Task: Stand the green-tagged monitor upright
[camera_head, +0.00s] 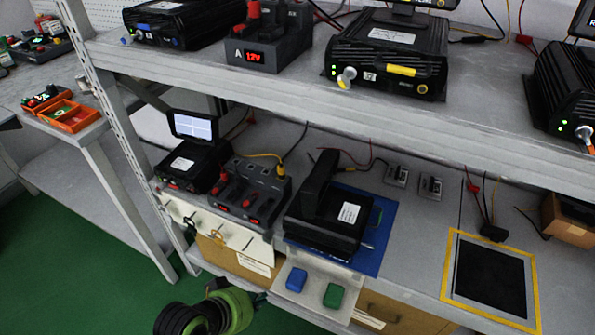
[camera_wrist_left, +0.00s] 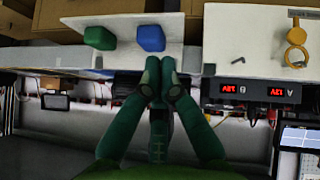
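On the lower shelf a black unit (camera_head: 325,222) with a white label sits on a blue mat (camera_head: 383,240). A dark flat panel (camera_head: 316,175), seen nearly edge-on, rises at its left; it may be the monitor. My left gripper (camera_head: 262,297) is low in front of the shelf, apart from the unit. In the left wrist view its green fingers (camera_wrist_left: 159,78) meet at the tips, with nothing visible between them. My right gripper is not in view.
A unit with a lit screen (camera_head: 193,126) and a grey power box (camera_head: 250,195) stand left. The upper shelf (camera_head: 290,82) overhangs. A yellow-framed area (camera_head: 490,280) lies right.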

